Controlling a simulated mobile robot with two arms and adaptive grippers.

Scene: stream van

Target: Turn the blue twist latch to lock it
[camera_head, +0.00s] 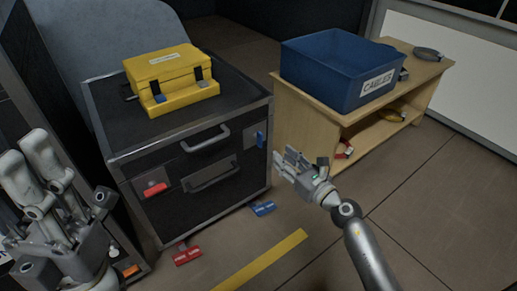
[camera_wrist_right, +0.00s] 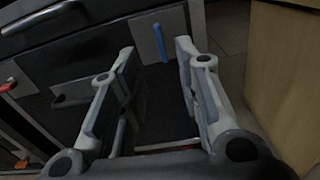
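The blue twist latch (camera_head: 260,138) is on the right part of the black case's front, its handle close to upright. In the right wrist view the blue latch (camera_wrist_right: 160,43) stands nearly vertical on a grey plate, leaning slightly. My right gripper (camera_head: 284,162) is in front of the case's right corner, lower and to the right of the latch. In the wrist view its fingers (camera_wrist_right: 156,52) are wide apart, with the latch showing between their tips and nothing gripped. My left gripper (camera_head: 28,165) is at the left edge, away from the latch; its finger opening is unclear.
A red latch (camera_head: 155,188) lies level on the case front (camera_head: 215,205), left of a handle. A yellow box (camera_head: 165,68) sits on top. A wooden shelf (camera_head: 300,118) with a blue bin (camera_head: 325,72) stands right. Red (camera_head: 187,255) and blue (camera_head: 262,208) pieces are low in front.

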